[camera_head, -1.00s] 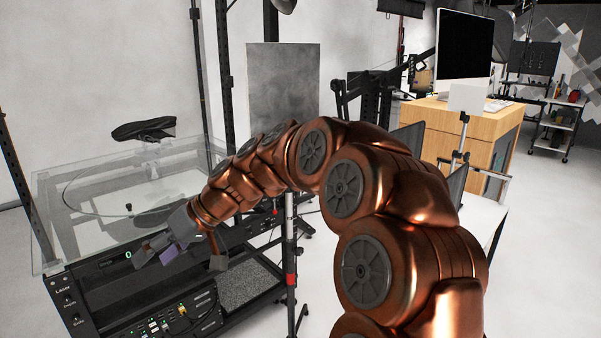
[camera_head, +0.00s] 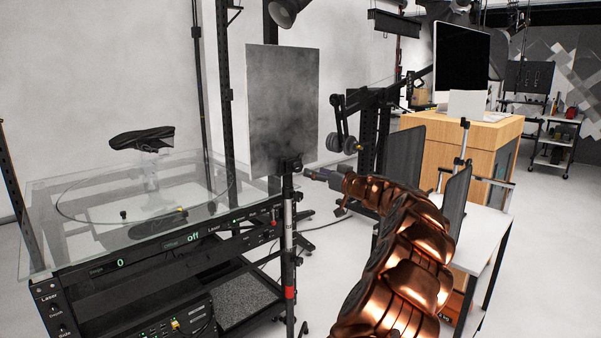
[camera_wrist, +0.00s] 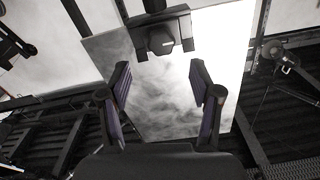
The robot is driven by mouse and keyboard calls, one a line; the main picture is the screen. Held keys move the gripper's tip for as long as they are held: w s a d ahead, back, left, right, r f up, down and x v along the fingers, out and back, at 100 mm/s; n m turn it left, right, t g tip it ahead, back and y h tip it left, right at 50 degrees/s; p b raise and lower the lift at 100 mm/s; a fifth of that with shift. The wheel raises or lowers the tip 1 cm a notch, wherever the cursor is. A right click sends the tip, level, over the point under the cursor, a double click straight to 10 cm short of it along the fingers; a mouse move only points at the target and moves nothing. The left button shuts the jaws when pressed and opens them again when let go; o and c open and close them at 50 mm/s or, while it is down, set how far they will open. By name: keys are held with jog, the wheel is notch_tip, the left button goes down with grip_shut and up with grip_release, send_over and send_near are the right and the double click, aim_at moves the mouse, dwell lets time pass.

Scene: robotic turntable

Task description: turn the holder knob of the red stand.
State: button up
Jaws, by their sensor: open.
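The red stand (camera_head: 288,235) is a slim upright pole with a red band low on it, in the middle of the head view. In the wrist view the holder knob (camera_wrist: 161,42) is a dark, blocky shape in front of the panel (camera_wrist: 160,100), beyond my fingertips. My gripper (camera_head: 316,174) is just right of the holder, pointing left toward it. In the wrist view my gripper (camera_wrist: 160,76) is open, with nothing between its fingers, apart from the knob.
A glass-topped turntable bench (camera_head: 125,190) with black panels stands at the left. Dark upright panels (camera_head: 405,170) and a white table (camera_head: 485,230) stand at the right, near my arm. A wooden desk (camera_head: 500,145) with a monitor is behind. Floor shows between stand and table.

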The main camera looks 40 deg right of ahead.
aim_at(300, 168)
jog(key=shift+w+p, duration=0.85)
jog(key=shift+w, duration=2.95)
jog(key=shift+f, duration=0.1)
jog(key=c, duration=1.2)
